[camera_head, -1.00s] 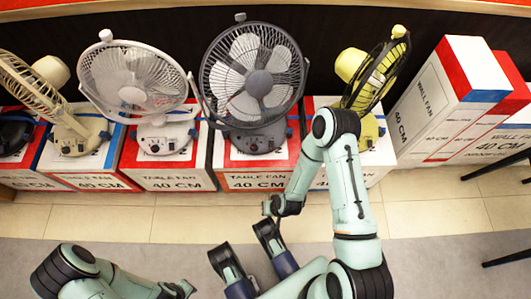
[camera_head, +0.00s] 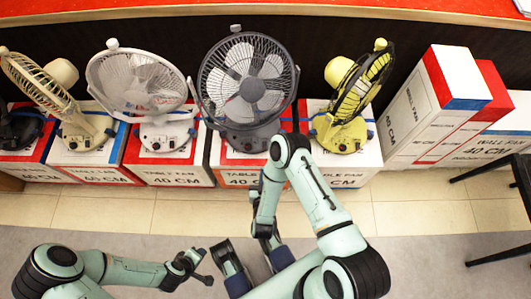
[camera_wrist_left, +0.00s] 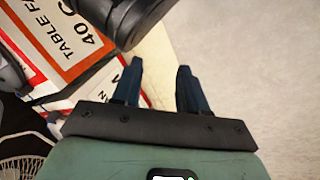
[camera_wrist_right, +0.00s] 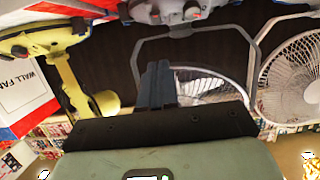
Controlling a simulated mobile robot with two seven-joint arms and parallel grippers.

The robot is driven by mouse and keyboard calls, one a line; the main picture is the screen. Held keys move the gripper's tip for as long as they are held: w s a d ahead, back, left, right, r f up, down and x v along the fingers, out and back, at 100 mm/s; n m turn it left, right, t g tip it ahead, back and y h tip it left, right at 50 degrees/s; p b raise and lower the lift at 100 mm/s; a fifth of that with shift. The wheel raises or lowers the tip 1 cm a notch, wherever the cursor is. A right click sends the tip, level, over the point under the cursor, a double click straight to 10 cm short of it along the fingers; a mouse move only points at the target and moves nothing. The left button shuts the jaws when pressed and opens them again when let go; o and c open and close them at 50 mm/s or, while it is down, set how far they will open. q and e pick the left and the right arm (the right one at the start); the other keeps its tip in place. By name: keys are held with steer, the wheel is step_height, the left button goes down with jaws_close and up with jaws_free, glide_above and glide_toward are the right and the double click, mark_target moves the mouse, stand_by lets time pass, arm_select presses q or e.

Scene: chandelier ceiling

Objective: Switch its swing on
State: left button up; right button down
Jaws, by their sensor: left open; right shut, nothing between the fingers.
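The dark grey table fan (camera_head: 247,80) faces me on its box, with its control base (camera_head: 252,140) below the cage. My right arm's elbow stands in front of that base's right side. In the right wrist view the right gripper (camera_wrist_right: 158,84) is shut and empty, apart from the fans. That view is upside down, with the grey fan's base (camera_wrist_right: 172,10) at the top. My left gripper (camera_head: 203,267) is low, left of the right one. In the left wrist view the left gripper (camera_wrist_left: 158,88) is open and empty.
A white fan (camera_head: 137,83) and a cream fan (camera_head: 40,85) stand left; a yellow-green fan (camera_head: 358,90) stands right. Wall-fan boxes (camera_head: 440,100) are farther right. A dark stool (camera_head: 500,180) stands at the right edge. Floor in front is clear.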

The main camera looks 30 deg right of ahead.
stand_by(0.3)
arm_select(q)
steer(key=w+a+f+t+b, duration=0.1)
steer(key=w+a+f+b, duration=0.1)
steer(key=w+f+b, duration=0.15)
arm_select(e)
glide_toward(264, 146)
step_height(264, 146, up, 2)
steer(key=w+d, duration=0.1)
steer(key=w, duration=0.1)
steer(key=w+f, duration=0.1)
steer(key=d+f+b, duration=0.1)
steer(key=w+f+b, duration=0.1)
steer(key=shift+w+d+f, duration=0.3)
steer(key=shift+d, duration=0.1)
arm_select(q)
steer(key=s+f+g, duration=0.1)
steer(key=s+f, duration=0.3)
steer(key=s, duration=0.1)
steer(key=shift+a+n+g, duration=0.3)
steer(key=shift+a+g, duration=0.1)
steer(key=shift+a, duration=0.05)
steer(key=shift+s+f, duration=0.1)
